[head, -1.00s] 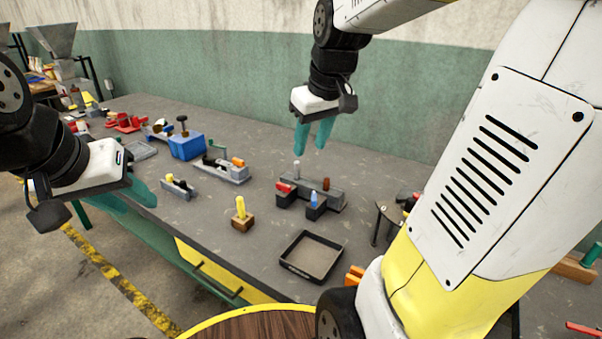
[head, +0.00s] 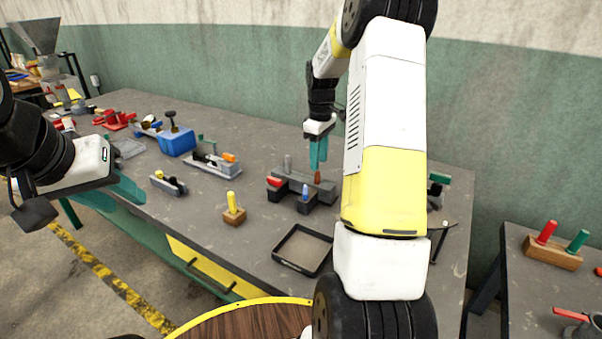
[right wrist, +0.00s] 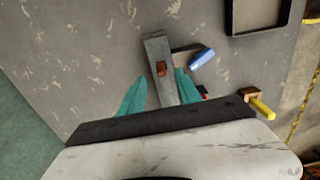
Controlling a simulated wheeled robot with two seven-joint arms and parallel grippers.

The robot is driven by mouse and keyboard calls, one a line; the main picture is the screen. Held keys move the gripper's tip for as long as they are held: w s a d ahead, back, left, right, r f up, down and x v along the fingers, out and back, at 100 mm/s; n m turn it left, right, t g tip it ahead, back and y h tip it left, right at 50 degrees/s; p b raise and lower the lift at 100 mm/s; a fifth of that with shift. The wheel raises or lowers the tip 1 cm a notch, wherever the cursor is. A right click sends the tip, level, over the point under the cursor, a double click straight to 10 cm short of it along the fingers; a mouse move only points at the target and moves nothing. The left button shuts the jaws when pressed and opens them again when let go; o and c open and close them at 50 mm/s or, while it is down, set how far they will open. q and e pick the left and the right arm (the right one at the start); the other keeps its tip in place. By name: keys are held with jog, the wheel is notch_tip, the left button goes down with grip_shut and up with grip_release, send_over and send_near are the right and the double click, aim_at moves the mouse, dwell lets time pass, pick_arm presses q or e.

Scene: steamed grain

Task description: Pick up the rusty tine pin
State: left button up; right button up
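The rusty tine pin (head: 317,176) is a short rust-brown peg standing at the right end of a grey block fixture (head: 296,183) on the table. It also shows in the right wrist view (right wrist: 162,69), its top between and just beyond my fingertips. My right gripper (head: 318,166) hangs fingers-down close above the pin. In the right wrist view my right gripper (right wrist: 161,76) is open, with a clear gap between its teal fingers and nothing held. My left gripper (head: 135,198) is off the table's left front edge, apparently open and empty, partly hidden by its own hand.
A grey pin (head: 288,163), a red piece (head: 274,182) and a blue pin (head: 305,190) are on the same fixture. A yellow pin in a wooden block (head: 234,214) and a black tray (head: 303,249) are nearer. Bare table lies between them.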

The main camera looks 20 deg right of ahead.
aim_at(316, 173)
jog(key=f, duration=0.6)
jog(key=shift+w+a, duration=0.15)
jog(key=shift+a, duration=0.1)
grip_shut()
